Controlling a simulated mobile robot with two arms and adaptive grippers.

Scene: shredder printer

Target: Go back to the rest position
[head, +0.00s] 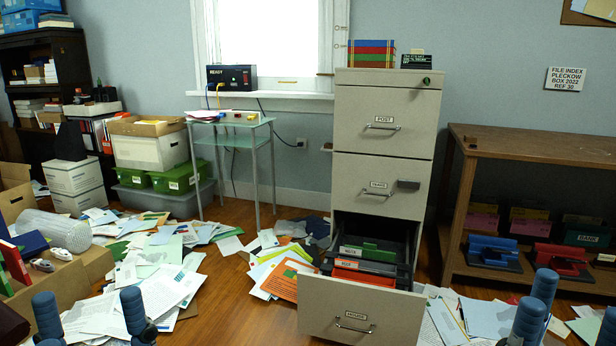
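My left gripper (91,313) shows at the bottom left, with blue fingertips spread apart and nothing between them. It is over the papers and beside a cardboard box (75,280). My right gripper (570,312) shows at the bottom right, with its blue fingertips spread and nothing seen held. It is right of the filing cabinet (383,160), apart from it. The lower parts of both grippers are cut off by the picture edge. The cabinet's bottom drawer (352,318) is pulled open, with green and red binders (370,262) inside.
Loose papers (160,290) cover much of the wooden floor. A glass side table (235,138) stands by the window. A wooden shelf (535,145) with several coloured items is at the right. White and green boxes (150,150) are stacked at the left.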

